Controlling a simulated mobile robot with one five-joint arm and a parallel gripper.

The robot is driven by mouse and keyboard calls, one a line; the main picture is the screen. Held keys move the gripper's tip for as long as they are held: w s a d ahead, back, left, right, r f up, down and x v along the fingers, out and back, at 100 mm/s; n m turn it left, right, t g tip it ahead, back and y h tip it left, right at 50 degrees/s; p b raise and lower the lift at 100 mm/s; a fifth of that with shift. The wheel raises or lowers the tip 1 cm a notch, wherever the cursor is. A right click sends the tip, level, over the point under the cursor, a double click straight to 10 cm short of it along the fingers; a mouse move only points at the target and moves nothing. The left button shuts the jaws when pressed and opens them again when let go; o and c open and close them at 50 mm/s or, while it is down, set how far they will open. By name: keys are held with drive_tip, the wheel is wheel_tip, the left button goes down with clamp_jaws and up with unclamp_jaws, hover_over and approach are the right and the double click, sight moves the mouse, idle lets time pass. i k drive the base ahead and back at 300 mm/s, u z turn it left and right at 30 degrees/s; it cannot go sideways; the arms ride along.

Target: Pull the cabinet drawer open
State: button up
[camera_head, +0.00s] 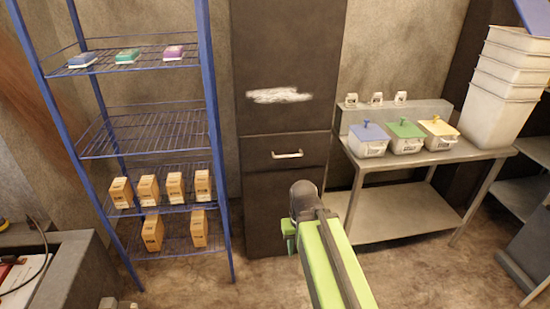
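A tall dark cabinet (285,55) stands at the back centre. Its drawer (258,155) sits at mid-height with a pale bar handle (287,154) on the front. The drawer front looks flush with the cabinet. A white smear or label marks the panel above it. My green and dark arm reaches in from the bottom, in front of the cabinet's lower part. Its end, my gripper (290,232), is near the dark joint, below the handle and apart from it in the picture. The fingers are mostly hidden behind the arm, so their opening cannot be made out.
A blue wire shelf rack (150,135) with several small boxes stands left of the cabinet. A metal table (440,155) with blue, green and yellow lidded containers and stacked white bins stands right. A grey counter (85,265) is at lower left. Bare floor lies before the cabinet.

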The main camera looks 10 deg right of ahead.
sight(291, 150)
drive_tip(key=z, duration=0.15)
drive_tip(key=i, duration=0.95)
drive_tip(key=k, duration=0.6)
drive_tip(key=u, duration=2.15)
drive_tip(key=i, duration=0.65)
drive_tip(key=z, duration=0.9)
